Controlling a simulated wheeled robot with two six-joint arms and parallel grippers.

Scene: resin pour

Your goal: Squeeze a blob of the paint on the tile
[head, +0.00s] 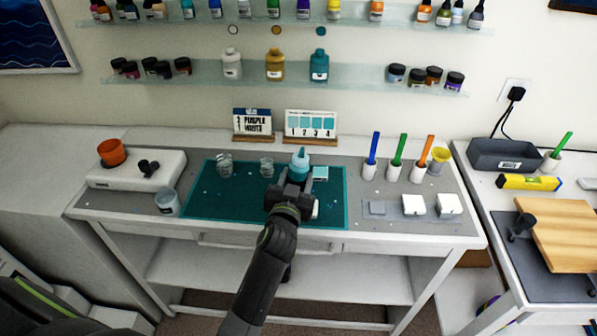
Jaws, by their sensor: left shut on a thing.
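My left gripper (288,190) is shut on a teal paint bottle (300,165) over the dark green mat (230,201). The bottle looks upright, with its teal nozzle pointing up. A pale tile (320,173) with a light teal face lies on the mat just right of the bottle. Another small white piece shows by the gripper's right side, mostly hidden by it. I cannot tell whether the bottle touches the mat. The gripper's fingers and the bottle's lower part are hard to see behind the wrist. My right gripper is not in view.
A glass cup (167,202) stands left of the mat. Blue, green and orange tools in white holders (394,172) stand to the right. White blocks (413,205) lie at the front right. Cards (311,124) stand behind the mat.

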